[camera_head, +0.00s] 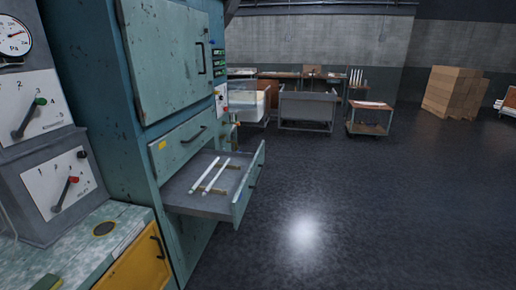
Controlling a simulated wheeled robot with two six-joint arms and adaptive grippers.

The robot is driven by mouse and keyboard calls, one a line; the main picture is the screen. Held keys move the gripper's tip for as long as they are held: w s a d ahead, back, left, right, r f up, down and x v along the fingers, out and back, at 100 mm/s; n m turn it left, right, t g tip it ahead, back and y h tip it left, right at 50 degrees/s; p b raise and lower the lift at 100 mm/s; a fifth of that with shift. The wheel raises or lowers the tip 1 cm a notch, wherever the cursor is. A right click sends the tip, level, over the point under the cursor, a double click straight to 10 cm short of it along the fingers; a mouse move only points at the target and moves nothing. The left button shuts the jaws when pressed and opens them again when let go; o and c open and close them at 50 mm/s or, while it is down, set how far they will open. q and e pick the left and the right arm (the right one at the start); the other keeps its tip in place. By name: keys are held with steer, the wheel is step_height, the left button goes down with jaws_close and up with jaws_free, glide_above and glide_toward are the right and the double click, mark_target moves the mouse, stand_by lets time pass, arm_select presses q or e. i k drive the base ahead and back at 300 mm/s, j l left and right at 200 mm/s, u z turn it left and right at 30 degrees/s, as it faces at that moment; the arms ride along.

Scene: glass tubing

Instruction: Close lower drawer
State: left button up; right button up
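The lower drawer (190,204) is pulled out of the teal cabinet (95,100), towards the right. Its front panel (247,190) carries a dark handle (255,177). Two white glass tubes (209,176) lie inside the drawer on small wooden supports. The drawer above (175,147), with a dark handle and a yellow label, is shut. Neither of my grippers is in the view.
A grey control box with levers (58,190) and a worktop (75,245) stand at the left. Carts (369,118) and cardboard boxes (452,93) are at the back. The dark floor (370,210) right of the drawer is clear.

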mark_target(227, 200)
steer(key=i+l, duration=0.25)
steer(key=i+l+u, duration=0.1)
steer(key=i+u, duration=0.35)
steer(key=i+l+u, duration=0.2)
steer(key=u, duration=0.2)
